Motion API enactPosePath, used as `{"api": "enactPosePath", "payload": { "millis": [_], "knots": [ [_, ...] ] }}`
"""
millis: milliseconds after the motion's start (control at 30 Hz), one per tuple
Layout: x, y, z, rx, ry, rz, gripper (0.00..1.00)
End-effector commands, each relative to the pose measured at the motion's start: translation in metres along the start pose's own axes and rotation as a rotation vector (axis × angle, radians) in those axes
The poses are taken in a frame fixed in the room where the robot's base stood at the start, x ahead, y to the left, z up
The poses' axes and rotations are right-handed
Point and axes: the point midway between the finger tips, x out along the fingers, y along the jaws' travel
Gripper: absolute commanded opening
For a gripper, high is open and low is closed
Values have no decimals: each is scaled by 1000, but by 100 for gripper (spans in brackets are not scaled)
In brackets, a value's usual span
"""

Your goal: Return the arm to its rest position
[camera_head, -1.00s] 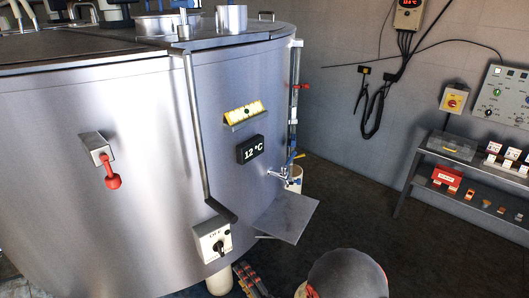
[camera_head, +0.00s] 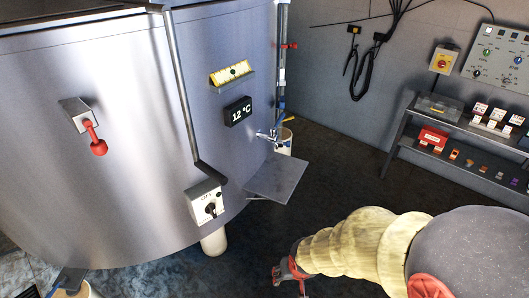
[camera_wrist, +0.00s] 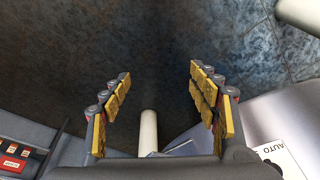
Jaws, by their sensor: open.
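My arm (camera_head: 365,245), sleeved in pale ribbed covering with a grey rounded joint, reaches in from the lower right. My gripper (camera_head: 289,274) shows at its end, low in the head view, in front of the tank and above the dark floor. In the wrist view my gripper (camera_wrist: 160,82) has its two yellow-padded fingers spread wide, with nothing between the pads. Dark floor shows beyond them.
The steel tank (camera_head: 100,170) fills the left, with a switch box (camera_head: 207,203), a tap (camera_head: 268,137) and a small metal shelf (camera_head: 277,177). A rack (camera_head: 405,135) with small boxes stands at the right. Open floor (camera_head: 345,165) lies between.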

Motion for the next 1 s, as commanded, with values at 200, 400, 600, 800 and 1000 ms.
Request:
{"api": "enactPosePath", "payload": {
  "millis": [200, 400, 600, 800, 1000],
  "knots": [
    [-128, 40, 30, -81, -112, 39, 61],
    [-232, 60, 55, -39, -55, 29, 61],
    [-301, 76, 41, 39, 164, 44, 61],
    [-323, 87, 37, 78, 236, 61, 61],
    [-323, 87, 36, 80, 234, 62, 60]
  ]
}}
